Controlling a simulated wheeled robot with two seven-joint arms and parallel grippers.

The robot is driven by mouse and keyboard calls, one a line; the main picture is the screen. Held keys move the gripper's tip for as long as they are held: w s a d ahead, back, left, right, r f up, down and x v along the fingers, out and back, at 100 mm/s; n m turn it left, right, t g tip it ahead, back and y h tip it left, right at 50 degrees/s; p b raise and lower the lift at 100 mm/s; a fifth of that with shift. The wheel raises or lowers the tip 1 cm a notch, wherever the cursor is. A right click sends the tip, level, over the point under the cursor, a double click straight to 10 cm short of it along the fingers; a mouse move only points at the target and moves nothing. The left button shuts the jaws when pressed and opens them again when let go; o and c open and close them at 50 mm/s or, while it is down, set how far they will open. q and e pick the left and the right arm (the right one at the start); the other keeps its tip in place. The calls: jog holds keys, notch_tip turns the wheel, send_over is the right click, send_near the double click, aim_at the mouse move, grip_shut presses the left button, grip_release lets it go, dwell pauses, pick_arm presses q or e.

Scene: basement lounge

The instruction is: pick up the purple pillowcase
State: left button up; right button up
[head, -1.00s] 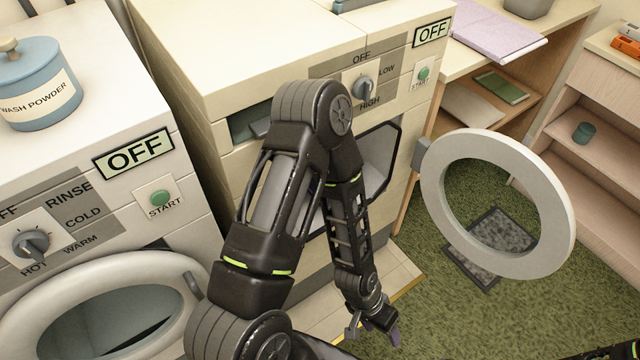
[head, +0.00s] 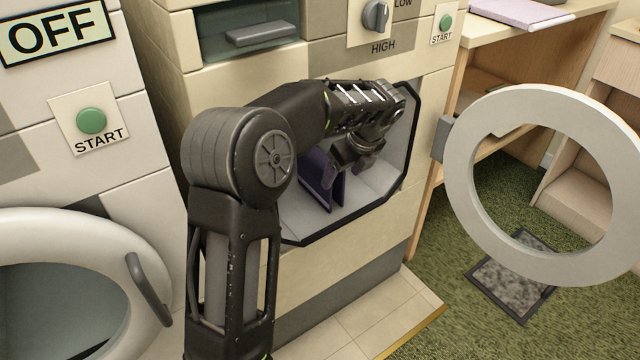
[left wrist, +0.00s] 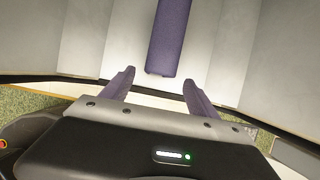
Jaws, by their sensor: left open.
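The purple pillowcase (head: 316,192) stands as a dark, folded slab inside the open drum of the beige dryer (head: 300,270). My left arm partly hides it in the head view. My left gripper (head: 347,172) is at the drum opening, close to the pillowcase. In the left wrist view the pillowcase (left wrist: 169,36) is a narrow purple strip running away from me. Its near end lies between and just beyond the spread fingertips of my left gripper (left wrist: 158,77). The fingers are open and hold nothing. My right gripper is not in view.
The dryer's round white door (head: 468,190) hangs open to the right. A washer with its own door (head: 60,225) stands on the left. A wooden shelf (head: 540,30) is behind the dryer door. A grey mat (head: 510,290) lies on green carpet.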

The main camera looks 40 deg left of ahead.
aim_at(334, 188)
pick_arm(q)
jog(key=shift+b+x, duration=0.55)
jog(key=shift+x, duration=0.75)
jog(key=shift+f, duration=0.1)
jog(key=b+x, duration=0.3)
jog(key=x, duration=0.1)
jog(key=shift+a+f, duration=0.1)
jog(key=shift+f, duration=0.1)
jog(key=shift+a+f, duration=0.15)
jog(key=shift+f, duration=0.1)
jog(key=shift+c, duration=0.2)
grip_shut()
jog(key=shift+r, duration=0.2)
